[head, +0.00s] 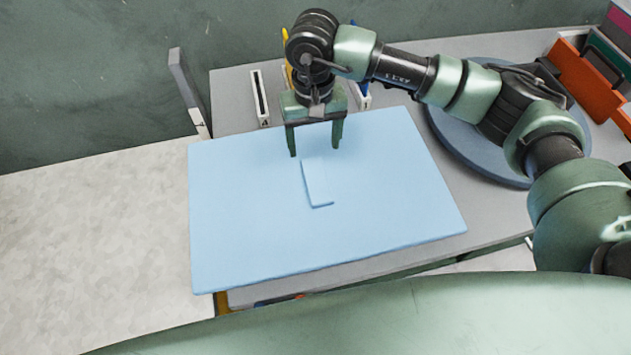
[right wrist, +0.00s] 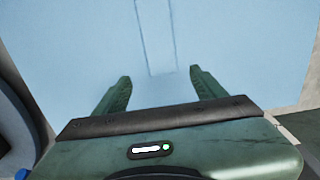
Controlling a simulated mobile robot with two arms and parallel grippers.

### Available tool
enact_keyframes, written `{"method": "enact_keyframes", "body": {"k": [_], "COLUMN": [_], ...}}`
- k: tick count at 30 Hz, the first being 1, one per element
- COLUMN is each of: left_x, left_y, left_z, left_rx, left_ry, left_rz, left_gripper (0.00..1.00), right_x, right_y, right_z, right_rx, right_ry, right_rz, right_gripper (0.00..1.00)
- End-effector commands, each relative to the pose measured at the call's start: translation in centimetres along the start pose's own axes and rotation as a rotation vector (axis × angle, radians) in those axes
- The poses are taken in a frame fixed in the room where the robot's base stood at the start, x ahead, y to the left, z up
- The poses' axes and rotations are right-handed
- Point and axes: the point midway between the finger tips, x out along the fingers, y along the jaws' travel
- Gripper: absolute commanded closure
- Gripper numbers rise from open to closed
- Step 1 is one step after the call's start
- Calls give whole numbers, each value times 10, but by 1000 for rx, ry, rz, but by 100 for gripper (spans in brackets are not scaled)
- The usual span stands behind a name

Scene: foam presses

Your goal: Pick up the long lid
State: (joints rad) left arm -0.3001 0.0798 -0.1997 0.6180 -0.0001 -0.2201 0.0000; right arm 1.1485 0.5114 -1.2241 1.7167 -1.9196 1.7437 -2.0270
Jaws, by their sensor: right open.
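The long lid (head: 318,184) is a narrow light blue strip lying on a large light blue foam sheet (head: 400,200) of nearly the same colour. My right gripper (head: 315,153) is open and empty, pointing down near the lid's far end, with fingers spread wider than the strip. In the right wrist view the lid (right wrist: 157,35) runs away from the gap between the fingertips of the gripper (right wrist: 160,80); its near end lies just beyond them. I cannot tell the exact height of the fingers above the sheet. My left gripper is in neither view.
The sheet lies on a grey table (head: 235,95). A round dark blue disc (head: 460,150) lies to the right under my arm. Orange and dark bins (head: 580,90) stand at the back right. A slotted white holder (head: 260,97) stands behind the sheet. A pale surface (head: 90,240) extends left.

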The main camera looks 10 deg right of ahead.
Motion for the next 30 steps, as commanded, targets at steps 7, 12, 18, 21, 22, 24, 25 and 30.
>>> {"method": "enact_keyframes", "body": {"k": [7, 12, 18, 21, 22, 24, 25, 30], "left_x": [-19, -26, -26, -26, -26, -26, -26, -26], "left_y": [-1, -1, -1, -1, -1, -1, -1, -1], "left_z": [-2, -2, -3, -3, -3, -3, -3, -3], "left_rx": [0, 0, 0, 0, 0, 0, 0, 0], "left_ry": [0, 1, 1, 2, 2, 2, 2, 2], "left_rz": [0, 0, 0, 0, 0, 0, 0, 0], "left_gripper": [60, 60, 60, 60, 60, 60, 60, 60], "right_x": [28, 53, 61, 61, 61, 61, 61, 60], "right_y": [-4, -5, -5, -5, -5, -5, -5, -5], "right_z": [7, 8, 7, 7, 7, 7, 7, 7], "right_rx": [0, 1, -1, -1, -1, -1, -1, -1], "right_ry": [-7, -4, 0, 0, 0, 0, 0, 0], "right_rz": [0, 0, -1, -1, -1, -1, -1, -1], "right_gripper": [29, 29, 29, 29, 32, 51, 60, 99]}}
